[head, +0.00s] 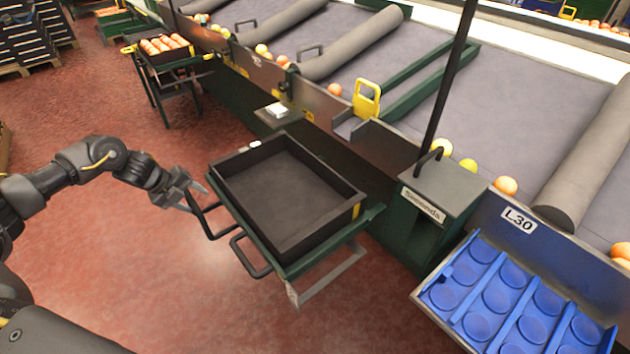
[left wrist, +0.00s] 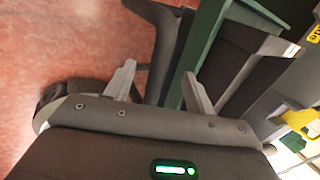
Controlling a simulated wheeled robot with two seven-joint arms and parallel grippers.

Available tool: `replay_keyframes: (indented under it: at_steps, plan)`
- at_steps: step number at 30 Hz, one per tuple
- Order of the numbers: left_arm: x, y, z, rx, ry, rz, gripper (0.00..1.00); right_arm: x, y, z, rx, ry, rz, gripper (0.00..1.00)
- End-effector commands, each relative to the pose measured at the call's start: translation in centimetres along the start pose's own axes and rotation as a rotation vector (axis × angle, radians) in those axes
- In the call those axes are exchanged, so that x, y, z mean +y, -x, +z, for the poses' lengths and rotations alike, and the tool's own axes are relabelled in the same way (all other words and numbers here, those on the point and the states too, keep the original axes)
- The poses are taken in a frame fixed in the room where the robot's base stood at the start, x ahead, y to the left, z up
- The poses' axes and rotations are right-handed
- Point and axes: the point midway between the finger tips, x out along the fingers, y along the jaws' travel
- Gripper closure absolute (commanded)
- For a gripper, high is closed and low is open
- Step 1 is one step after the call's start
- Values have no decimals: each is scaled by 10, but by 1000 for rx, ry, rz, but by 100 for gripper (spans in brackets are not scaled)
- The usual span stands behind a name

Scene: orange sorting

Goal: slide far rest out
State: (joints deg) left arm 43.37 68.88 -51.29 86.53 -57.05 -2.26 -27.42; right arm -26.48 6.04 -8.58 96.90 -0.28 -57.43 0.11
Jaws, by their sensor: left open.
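A black crate (head: 232,183) stands on a green rest frame (head: 318,259) in front of the conveyor. Two dark loop handles stick out on its left side, a far one (head: 208,226) and a near one (head: 240,252). My left gripper (head: 195,198) is open beside the far handle's upper end. In the left wrist view the two grey fingers (left wrist: 157,88) are spread. A dark bar, seemingly the far handle (left wrist: 162,55), runs between them, and a green rail (left wrist: 202,38) lies by the right finger. I cannot tell whether either finger touches the handle. My right gripper is not in view.
A green cabinet labelled "Seconds" (head: 440,195) and a blue cup tray (head: 497,299) stand to the right. Another stand with a crate of oranges (head: 164,52) is farther back. The red floor (head: 150,255) left of the rest is clear.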

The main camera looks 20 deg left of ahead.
Motion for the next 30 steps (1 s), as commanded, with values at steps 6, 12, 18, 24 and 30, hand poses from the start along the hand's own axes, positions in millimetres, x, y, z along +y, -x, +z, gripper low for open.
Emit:
replay_keyframes:
  at_steps: [6,12,18,24,30]
  plan:
    - [-10,20,0,0,0,0,45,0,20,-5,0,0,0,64]
    - [-18,35,0,0,0,0,45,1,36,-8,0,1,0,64]
    - [-27,50,0,0,0,-1,45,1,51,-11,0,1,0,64]
    - [-32,59,0,0,0,0,45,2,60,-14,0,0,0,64]
    - [-31,58,0,0,0,0,45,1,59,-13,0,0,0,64]
